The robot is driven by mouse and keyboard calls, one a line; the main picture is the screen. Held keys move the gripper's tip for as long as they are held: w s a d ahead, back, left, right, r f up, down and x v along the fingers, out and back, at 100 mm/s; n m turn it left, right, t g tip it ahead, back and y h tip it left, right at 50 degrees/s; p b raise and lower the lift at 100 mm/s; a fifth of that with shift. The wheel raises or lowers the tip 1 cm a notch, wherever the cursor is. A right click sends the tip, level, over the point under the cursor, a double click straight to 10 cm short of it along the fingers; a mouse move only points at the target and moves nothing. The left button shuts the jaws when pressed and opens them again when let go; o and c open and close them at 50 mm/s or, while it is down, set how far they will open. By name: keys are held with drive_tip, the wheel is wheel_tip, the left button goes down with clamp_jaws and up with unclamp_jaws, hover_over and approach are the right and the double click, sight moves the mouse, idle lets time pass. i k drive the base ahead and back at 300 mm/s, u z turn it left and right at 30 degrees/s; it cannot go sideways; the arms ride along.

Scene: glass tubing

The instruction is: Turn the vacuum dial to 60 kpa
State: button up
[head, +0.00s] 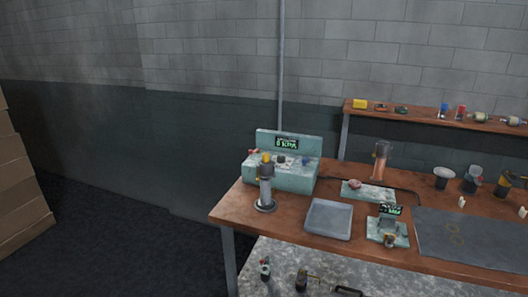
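A pale teal box-shaped unit (283,179) stands at the back left of the brown workbench. Its upright back panel has a dark display with green characters (286,143), too small to read surely. Small controls sit on its top face, including a dark knob (281,160). I cannot tell which one is the vacuum dial or where it is set. A grey cylinder with a yellow top (265,184) stands in front of the unit and hides part of it. My gripper is not in view.
On the workbench (236,203) are a grey tray (328,220), a smaller unit with a green display (388,231), a dark mat (470,238) and a pale block (368,194) with a cable. Boxes (20,195) stand at left. The dark floor (120,245) left of the bench is clear.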

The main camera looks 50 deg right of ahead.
sight(280, 160)
drive_tip(key=u, duration=0.15)
drive_tip(key=i, duration=1.25)
drive_tip(key=z, duration=0.1)
